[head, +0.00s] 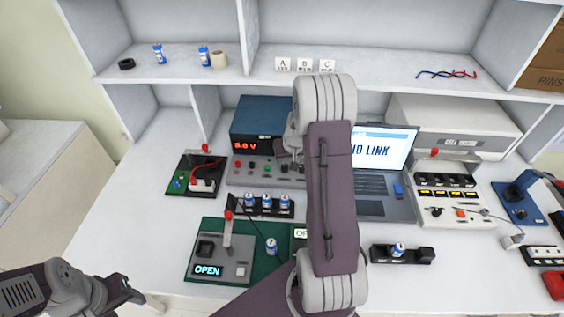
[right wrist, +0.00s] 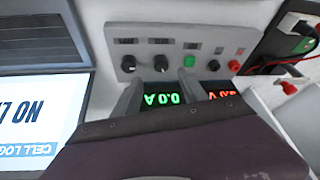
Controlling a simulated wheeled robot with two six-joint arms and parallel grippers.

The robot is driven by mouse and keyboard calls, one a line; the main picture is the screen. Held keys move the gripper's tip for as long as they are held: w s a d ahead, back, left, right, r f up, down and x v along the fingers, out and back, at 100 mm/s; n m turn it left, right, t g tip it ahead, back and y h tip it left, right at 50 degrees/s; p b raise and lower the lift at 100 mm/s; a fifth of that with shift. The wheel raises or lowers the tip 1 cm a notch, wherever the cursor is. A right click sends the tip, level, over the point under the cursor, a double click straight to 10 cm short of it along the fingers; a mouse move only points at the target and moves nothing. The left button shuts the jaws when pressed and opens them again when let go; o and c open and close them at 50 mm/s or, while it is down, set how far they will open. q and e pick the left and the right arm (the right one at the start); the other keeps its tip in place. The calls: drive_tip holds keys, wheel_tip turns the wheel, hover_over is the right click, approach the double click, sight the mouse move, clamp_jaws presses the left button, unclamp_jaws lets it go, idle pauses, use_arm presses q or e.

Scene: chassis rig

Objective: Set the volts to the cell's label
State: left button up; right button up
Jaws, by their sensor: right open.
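The blue power supply (head: 262,115) stands at the back of the bench with a red volts display (head: 258,146), about 8.0 V but hard to read. The right wrist view shows its panel upside down: two black knobs (right wrist: 161,63) and (right wrist: 128,63), a green button (right wrist: 189,61) and a green 0.0A display (right wrist: 160,99). My right gripper (right wrist: 160,86) is open and empty, its fingers in front of the panel near the knobs and button.
A tester (head: 222,262) reading OPEN is on the green mat. A black rack (head: 262,211) holds several cells. A laptop (head: 375,185) is partly behind my right arm. Another cell (head: 398,249) sits in a black holder. The bench's left front is clear.

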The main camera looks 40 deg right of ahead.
sight(285, 167)
drive_tip(key=x, duration=0.8)
drive_tip(key=shift+w+r+b, duration=0.15)
drive_tip(key=shift+w+b, duration=0.05)
drive_tip(key=shift+b, duration=0.15)
drive_tip(key=shift+f, duration=0.25)
